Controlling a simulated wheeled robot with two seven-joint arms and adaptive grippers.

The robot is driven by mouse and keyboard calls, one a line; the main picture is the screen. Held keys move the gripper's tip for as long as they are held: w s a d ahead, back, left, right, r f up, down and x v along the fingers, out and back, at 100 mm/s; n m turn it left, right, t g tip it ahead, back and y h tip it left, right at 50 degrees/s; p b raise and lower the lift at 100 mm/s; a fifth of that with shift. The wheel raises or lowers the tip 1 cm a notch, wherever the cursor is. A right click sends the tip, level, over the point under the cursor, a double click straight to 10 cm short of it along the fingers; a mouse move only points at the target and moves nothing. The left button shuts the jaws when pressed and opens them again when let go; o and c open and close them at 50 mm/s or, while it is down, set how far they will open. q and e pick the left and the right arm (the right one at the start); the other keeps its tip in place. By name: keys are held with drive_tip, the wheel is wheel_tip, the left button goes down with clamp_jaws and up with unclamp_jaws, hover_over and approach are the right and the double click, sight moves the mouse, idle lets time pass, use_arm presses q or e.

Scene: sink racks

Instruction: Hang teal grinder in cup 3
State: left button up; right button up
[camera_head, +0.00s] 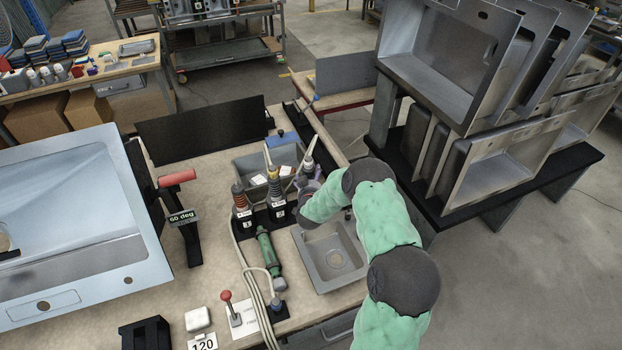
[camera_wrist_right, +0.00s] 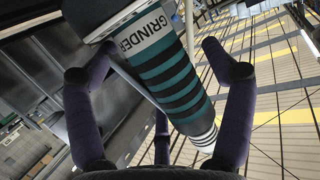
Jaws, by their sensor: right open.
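The teal grinder (camera_wrist_right: 165,65), with black stripes and a white "GRINDER" label, fills the middle of the right wrist view. My right gripper (camera_wrist_right: 160,90) is open, its purple fingers spread around the grinder with visible gaps at the sides. In the head view my right gripper (camera_head: 308,190) is at the right end of the row of cups and largely hides the third position. Cup 1 (camera_head: 243,213) holds a red-and-black tool (camera_head: 240,196). Cup 2 (camera_head: 277,208) holds an orange-and-black tool (camera_head: 275,184). How the teal grinder sits in cup 3 is hidden. My left gripper is out of view.
A green tool (camera_head: 268,250) lies on the bench in front of the cups, beside looped cables (camera_head: 255,290). A small grey sink (camera_head: 335,262) is below my right arm. A red-handled stand (camera_head: 180,205) and a large sink (camera_head: 80,215) are at left. Sink racks (camera_head: 490,180) stand at right.

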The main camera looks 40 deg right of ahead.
drive_tip(key=v, duration=1.2)
idle(0.5)
